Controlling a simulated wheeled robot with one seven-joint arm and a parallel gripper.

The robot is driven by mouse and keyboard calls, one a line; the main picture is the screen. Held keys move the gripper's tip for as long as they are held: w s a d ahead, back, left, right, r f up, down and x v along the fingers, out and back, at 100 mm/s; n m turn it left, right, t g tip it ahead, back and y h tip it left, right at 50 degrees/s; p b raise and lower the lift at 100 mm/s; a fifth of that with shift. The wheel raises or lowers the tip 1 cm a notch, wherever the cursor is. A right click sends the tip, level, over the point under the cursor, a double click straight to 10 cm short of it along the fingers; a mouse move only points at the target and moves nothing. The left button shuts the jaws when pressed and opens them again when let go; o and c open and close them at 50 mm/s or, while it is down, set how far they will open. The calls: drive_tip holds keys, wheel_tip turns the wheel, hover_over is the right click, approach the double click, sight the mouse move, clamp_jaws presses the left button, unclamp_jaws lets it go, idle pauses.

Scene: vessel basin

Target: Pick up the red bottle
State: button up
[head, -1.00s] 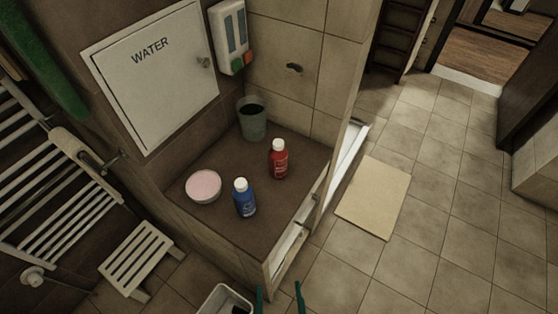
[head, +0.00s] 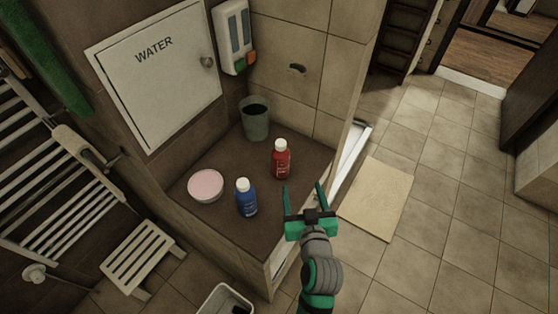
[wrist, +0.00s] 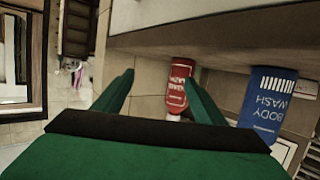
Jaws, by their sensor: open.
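The red bottle (head: 281,160) with a white cap stands upright on the brown tiled ledge (head: 220,226). A blue bottle (head: 246,198) with a white cap stands to its left and nearer. My gripper (head: 303,187) is open and empty, in front of the red bottle and apart from it in the head view. In the wrist view, the red bottle (wrist: 179,86) shows upside down beyond the fingers, and the right finger hides part of it. The blue bottle (wrist: 267,104), labelled body wash, is right of the fingers there.
A pink-topped round bowl (head: 206,185) and a grey-green cup (head: 255,118) also stand on the ledge. A tiled wall (head: 305,60) rises behind. A white stool (head: 138,257) and a beige mat (head: 375,198) are on the floor.

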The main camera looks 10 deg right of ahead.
sight(286, 160)
drive_tip(key=w+r+n+y, duration=0.1)
drive_tip(key=r, duration=0.1)
drive_tip(key=w+a+r+n+g+y, duration=0.1)
drive_tip(key=w, duration=0.1)
drive_tip(key=w+a+r+n+y, duration=0.1)
drive_tip(key=w+r+y, duration=0.1)
drive_tip(key=shift+a+r+g, duration=0.1)
drive_tip(key=shift+r+g, duration=0.2)
drive_tip(key=shift+r, duration=0.05)
drive_tip(key=shift+a+r, duration=0.15)
drive_tip(key=shift+r, duration=0.05)
drive_tip(key=shift+w+a+n, duration=0.1)
drive_tip(key=shift+w+n, duration=0.05)
drive_tip(key=shift+n, duration=0.15)
drive_tip(key=x, duration=1)
drive_tip(key=shift+w+a+f, duration=0.1)
drive_tip(key=shift+w+a, duration=0.05)
drive_tip(key=shift+a, duration=0.2)
drive_tip(key=c, duration=1.3)
